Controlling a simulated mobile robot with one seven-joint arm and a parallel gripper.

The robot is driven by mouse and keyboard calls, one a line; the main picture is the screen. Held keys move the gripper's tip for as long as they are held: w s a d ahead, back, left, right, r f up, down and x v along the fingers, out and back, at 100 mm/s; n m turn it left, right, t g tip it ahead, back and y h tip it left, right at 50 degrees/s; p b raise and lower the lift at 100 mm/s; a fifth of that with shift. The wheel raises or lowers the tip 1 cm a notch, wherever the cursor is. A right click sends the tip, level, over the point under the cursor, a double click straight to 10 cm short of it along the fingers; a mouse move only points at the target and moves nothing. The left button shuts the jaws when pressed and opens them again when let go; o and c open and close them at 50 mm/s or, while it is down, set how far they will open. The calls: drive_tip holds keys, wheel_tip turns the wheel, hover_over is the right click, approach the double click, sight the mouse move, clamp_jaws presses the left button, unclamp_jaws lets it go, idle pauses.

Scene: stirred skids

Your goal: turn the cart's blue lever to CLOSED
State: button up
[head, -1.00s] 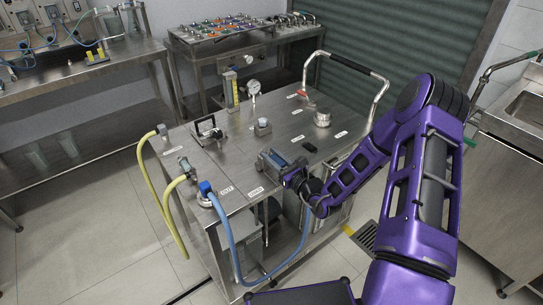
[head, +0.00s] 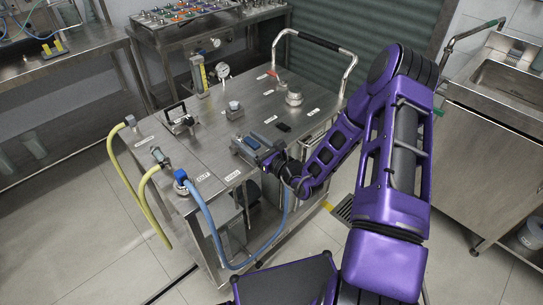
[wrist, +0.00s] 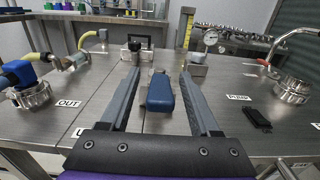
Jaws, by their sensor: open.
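The blue lever (wrist: 160,92) is a rounded block-shaped handle above the metal cart top (wrist: 110,85). In the wrist view it lies between the two long grey fingers of my gripper (wrist: 158,76), with gaps on both sides, so the jaws are open around it and not gripping. In the head view my gripper (head: 243,149) is low over the middle front of the cart (head: 215,160), and a bit of blue shows there between the fingers. The lever's pivot and any OPEN or CLOSED marks are hidden or unreadable. An OUT label (wrist: 68,104) is to the left.
A blue-capped hose fitting (head: 181,180) and yellow hoses (head: 120,165) are on the cart's left. A clamp (head: 180,119), a gauge (head: 222,72) and a metal cap (head: 294,97) stand on top. The push handle (head: 318,42) rises at the back; a sink (head: 505,78) is right.

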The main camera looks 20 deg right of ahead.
drive_tip(key=v, duration=1.5)
drive_tip(key=shift+s+d, duration=0.15)
drive_tip(key=shift+s, duration=0.25)
